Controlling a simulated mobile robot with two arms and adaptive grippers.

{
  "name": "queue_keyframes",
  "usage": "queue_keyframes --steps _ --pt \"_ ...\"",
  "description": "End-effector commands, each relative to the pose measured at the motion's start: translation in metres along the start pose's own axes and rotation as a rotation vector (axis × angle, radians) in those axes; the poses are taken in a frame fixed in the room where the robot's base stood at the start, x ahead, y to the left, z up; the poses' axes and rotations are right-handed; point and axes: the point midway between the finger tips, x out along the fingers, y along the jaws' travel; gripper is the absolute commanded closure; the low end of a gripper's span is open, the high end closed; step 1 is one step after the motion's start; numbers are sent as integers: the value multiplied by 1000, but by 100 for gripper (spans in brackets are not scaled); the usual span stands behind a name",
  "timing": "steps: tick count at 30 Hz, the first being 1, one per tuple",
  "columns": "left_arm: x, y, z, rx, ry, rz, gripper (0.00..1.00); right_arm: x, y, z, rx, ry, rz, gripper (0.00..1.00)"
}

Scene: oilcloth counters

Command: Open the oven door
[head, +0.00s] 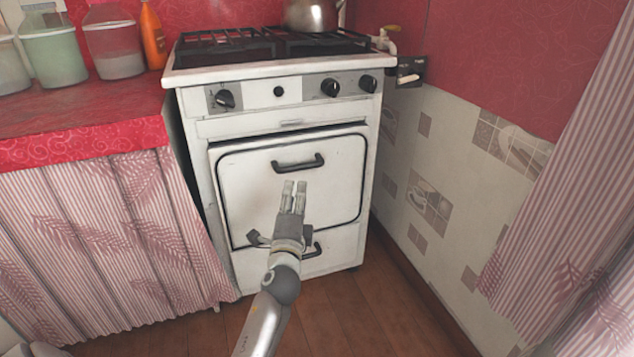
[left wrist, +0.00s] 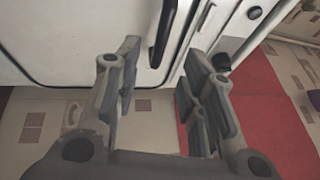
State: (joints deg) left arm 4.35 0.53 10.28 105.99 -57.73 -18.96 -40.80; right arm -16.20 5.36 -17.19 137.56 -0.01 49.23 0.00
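The white oven door (head: 240,190) is on the front of the stove and looks shut, with a dark line along its top edge. Its dark bar handle (head: 298,164) is near the top of the door. My left gripper (head: 294,184) is in front of the door, its fingertips just below the handle in the head view. In the left wrist view the two fingers (left wrist: 166,75) are spread and empty. The handle (left wrist: 161,38) shows beyond the fingertips, between them in the picture; I see no contact. My right gripper is not in view.
Knobs (head: 331,87) line the panel above, and a metal pot (head: 311,15) stands on the stove top. The curtained counter (head: 80,130) is left, the tiled wall (head: 455,170) right. The wooden floor (head: 370,315) is clear.

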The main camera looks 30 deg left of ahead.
Motion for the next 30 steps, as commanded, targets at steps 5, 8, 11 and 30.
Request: queue_keyframes --steps 5,8,11,30 --pt "14 -3 1 7 -4 -8 63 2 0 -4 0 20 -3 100" --pt "31 -3 2 7 -4 -8 63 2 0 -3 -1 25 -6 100" --pt "50 -2 1 6 -3 -8 63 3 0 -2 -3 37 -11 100" --pt "108 -2 1 3 -2 -4 63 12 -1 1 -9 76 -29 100"
